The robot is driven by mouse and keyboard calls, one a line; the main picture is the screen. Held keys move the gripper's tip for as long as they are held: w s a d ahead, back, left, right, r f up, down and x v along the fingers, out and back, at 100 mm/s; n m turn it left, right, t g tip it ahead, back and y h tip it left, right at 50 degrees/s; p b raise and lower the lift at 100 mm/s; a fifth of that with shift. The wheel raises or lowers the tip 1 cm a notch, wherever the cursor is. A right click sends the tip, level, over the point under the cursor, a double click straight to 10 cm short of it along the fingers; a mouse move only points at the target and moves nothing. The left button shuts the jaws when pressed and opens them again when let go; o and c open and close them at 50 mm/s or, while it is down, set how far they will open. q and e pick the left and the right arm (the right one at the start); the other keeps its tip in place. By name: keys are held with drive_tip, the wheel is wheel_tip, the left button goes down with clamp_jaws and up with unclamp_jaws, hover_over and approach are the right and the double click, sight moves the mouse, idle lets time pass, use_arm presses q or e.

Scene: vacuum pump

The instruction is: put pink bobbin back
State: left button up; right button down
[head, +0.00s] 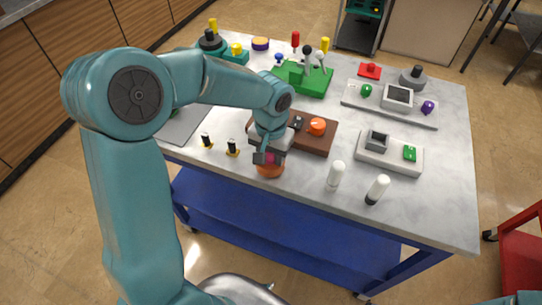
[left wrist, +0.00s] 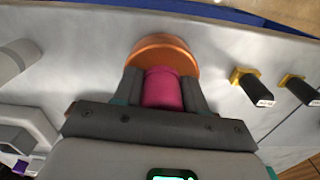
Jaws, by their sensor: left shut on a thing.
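My left gripper (head: 266,157) is low over the table's front edge, its fingers on both sides of the pink bobbin (left wrist: 162,89). In the left wrist view the gripper (left wrist: 161,80) is shut on it. Only a sliver of pink shows in the head view. A round orange dish (head: 270,170) is directly under the fingertips; in the left wrist view the orange dish (left wrist: 162,52) shows just beyond the bobbin. I cannot tell whether the bobbin touches it. My right gripper is not in view.
Two black-and-yellow pieces (head: 232,148) stand left of the gripper. White cylinders (head: 336,175) stand to the right. Behind are a brown block with an orange knob (head: 317,126), a white tray (head: 368,157) and a green stand (head: 303,78). The front right table corner is clear.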

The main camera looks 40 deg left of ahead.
use_arm(q)
drive_tip(key=shift+s+d+f+b, duration=0.1)
drive_tip(key=shift+s+f+b, duration=0.1)
drive_tip(key=shift+b, duration=0.1)
drive_tip(key=o, duration=1.1)
drive_tip(key=shift+w, duration=0.3)
drive_tip(key=shift+s, duration=0.2)
drive_tip(key=shift+r+p, duration=0.3)
drive_tip(key=shift+w+r, duration=0.1)
drive_tip(key=shift+r, duration=0.2)
wheel_tip(320, 180, up, 11)
drive_tip(key=shift+f, duration=0.1)
drive_tip(key=shift+r, duration=0.35)
drive_tip(key=shift+f, duration=0.1)
